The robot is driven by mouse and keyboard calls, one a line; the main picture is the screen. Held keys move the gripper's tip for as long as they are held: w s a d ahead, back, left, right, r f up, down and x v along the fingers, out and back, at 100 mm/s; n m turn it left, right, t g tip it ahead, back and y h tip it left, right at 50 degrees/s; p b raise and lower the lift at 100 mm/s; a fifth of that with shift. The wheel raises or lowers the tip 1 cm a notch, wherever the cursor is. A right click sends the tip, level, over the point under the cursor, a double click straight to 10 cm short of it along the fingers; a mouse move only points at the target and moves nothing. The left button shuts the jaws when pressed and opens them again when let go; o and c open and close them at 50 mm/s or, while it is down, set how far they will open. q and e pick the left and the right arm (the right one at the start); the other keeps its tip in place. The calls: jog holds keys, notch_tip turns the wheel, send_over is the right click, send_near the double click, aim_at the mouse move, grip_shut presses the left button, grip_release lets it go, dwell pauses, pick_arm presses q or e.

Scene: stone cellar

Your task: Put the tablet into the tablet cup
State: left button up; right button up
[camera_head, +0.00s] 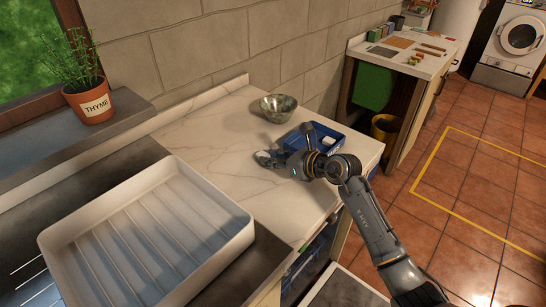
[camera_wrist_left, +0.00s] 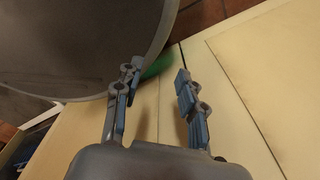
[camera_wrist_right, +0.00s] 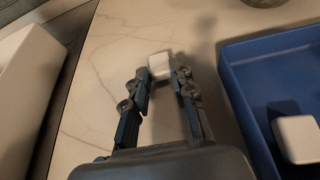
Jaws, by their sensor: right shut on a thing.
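My right gripper (camera_wrist_right: 160,82) is shut on a small white block with rounded edges, which looks like a tablet (camera_wrist_right: 159,65), in the right wrist view. In the head view this gripper (camera_head: 266,158) is over the pale marble worktop, left of a blue tray (camera_head: 328,127), and the block is hard to make out. A second white block (camera_wrist_right: 298,138) lies in the blue tray. My left gripper (camera_wrist_left: 156,72) is open and empty in the left wrist view and out of the head view. I cannot identify a tablet cup.
A speckled bowl (camera_head: 278,107) stands behind the blue tray. A large white ribbed tray (camera_head: 226,243) fills the front left. A potted thyme (camera_head: 93,105) stands on the sill. The marble worktop (camera_head: 213,137) is clear left of the bowl.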

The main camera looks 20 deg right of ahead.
jog(key=shift+f, duration=0.2)
jog(key=o, duration=0.8)
jog(key=shift+r, duration=0.1)
